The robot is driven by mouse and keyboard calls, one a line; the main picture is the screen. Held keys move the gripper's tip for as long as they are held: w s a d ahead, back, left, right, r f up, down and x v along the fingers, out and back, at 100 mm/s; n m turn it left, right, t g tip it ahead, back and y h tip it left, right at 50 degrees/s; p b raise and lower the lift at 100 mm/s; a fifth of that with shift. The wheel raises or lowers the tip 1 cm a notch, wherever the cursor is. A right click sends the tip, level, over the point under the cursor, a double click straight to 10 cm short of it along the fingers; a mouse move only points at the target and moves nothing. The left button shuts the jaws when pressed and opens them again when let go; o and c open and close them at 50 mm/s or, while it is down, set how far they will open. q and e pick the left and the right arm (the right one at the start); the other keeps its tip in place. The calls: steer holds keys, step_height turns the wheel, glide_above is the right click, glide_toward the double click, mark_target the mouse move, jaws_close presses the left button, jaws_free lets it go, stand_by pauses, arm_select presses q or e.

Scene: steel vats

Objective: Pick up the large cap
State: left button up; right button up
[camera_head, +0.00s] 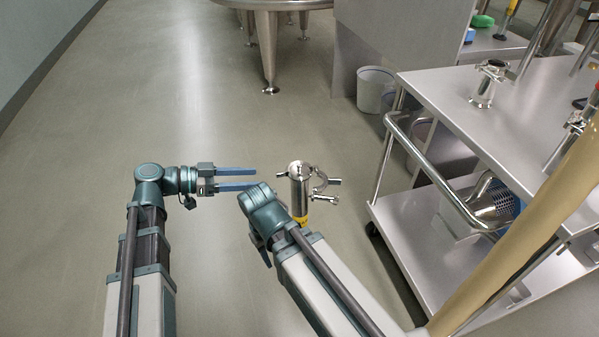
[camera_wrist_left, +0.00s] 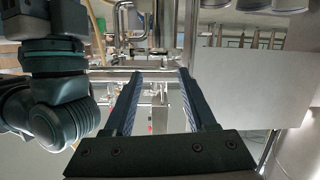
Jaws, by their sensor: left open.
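I cannot make out a large cap for sure. A shiny steel pipe fitting (camera_head: 300,188) stands upright right of my arms, with a round flat top, a clamp with a side handle (camera_head: 322,182) and a yellow band low down. It may carry the cap. My left gripper (camera_head: 256,179) is open and empty, its two blue fingers pointing right, short of the fitting and apart from it. In the left wrist view its fingers (camera_wrist_left: 157,73) are spread with nothing held between them. My right arm's wrist is close left of the fitting; its fingers are hidden.
A steel cart (camera_head: 440,95) with a curved handrail stands at the right, another clamped fitting (camera_head: 483,88) on its top. A perforated steel part (camera_head: 495,203) lies on its lower shelf. A bin (camera_head: 375,88) and a vat (camera_head: 270,5) stand behind. The floor at left is clear.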

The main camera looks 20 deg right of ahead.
arm_select(q)
step_height(320, 180, up, 2)
steer(key=m+h, duration=0.1)
steer(key=b, duration=0.1)
glide_toward(299, 164)
steer(key=d, duration=0.2)
steer(key=d+f, duration=0.1)
steer(key=d, duration=0.2)
steer(key=shift+f, duration=0.2)
steer(key=shift+d, duration=0.15)
steer(key=d, duration=0.2)
steer(key=d+f+b, duration=0.1)
steer(key=d, duration=0.1)
steer(key=shift+w+d, duration=0.1)
steer(key=shift+w, duration=0.15)
steer(key=shift+d, duration=0.35)
jaws_close()
